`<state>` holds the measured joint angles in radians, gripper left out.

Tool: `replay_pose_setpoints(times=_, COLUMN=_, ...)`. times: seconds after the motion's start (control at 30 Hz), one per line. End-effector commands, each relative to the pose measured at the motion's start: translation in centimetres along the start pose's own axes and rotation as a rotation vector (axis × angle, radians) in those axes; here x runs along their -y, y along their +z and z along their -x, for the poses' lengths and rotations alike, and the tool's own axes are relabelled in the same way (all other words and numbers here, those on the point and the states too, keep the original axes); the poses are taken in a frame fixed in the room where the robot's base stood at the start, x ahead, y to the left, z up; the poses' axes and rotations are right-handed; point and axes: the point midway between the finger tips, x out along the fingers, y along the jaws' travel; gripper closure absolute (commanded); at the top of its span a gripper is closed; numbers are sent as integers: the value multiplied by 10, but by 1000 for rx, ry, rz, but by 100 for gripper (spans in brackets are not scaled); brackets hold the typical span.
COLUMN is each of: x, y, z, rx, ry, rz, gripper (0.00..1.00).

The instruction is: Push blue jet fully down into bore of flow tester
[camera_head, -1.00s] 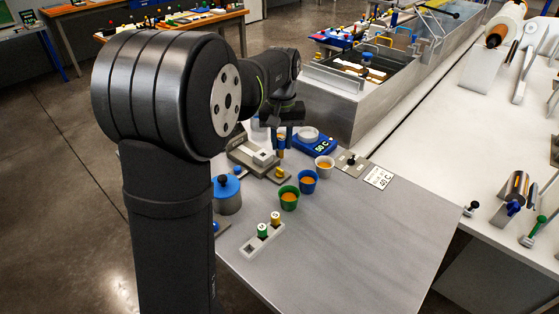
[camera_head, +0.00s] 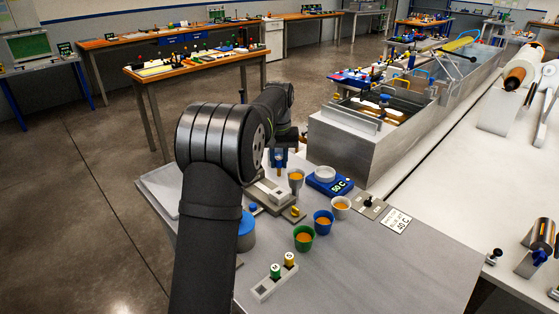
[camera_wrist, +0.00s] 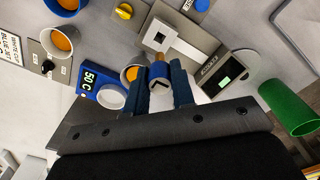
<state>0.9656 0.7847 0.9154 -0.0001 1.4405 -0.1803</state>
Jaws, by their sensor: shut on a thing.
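My gripper (camera_wrist: 165,90) is shut on the blue jet (camera_wrist: 159,70), which shows between the fingertips in the wrist view with a dark mark on its end and a brass-coloured part beyond. The grey flow tester (camera_wrist: 180,48), with a pale block and a square dark opening (camera_wrist: 160,40), lies beyond the jet. In the head view my gripper (camera_head: 279,158) is above and behind the tester's pale block (camera_head: 268,191). The jet looks apart from the tester; its exact height over the bore cannot be told.
A cup of orange liquid (camera_head: 296,177) stands close right of my gripper, beside a blue 50 C unit (camera_head: 329,182). White (camera_head: 341,205), blue (camera_head: 323,220) and green (camera_head: 304,240) cups stand in front. A rack (camera_head: 272,283) holds green and yellow jets.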

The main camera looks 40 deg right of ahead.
Motion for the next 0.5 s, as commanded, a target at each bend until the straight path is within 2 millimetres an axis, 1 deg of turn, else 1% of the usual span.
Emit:
replay_pose_setpoints(times=0.17, x=0, y=0, z=-10, rx=3, ry=-1, rz=0, gripper=100)
replay_pose_setpoints(times=0.5, x=0, y=0, z=-42, rx=2, ry=-1, rz=0, gripper=100)
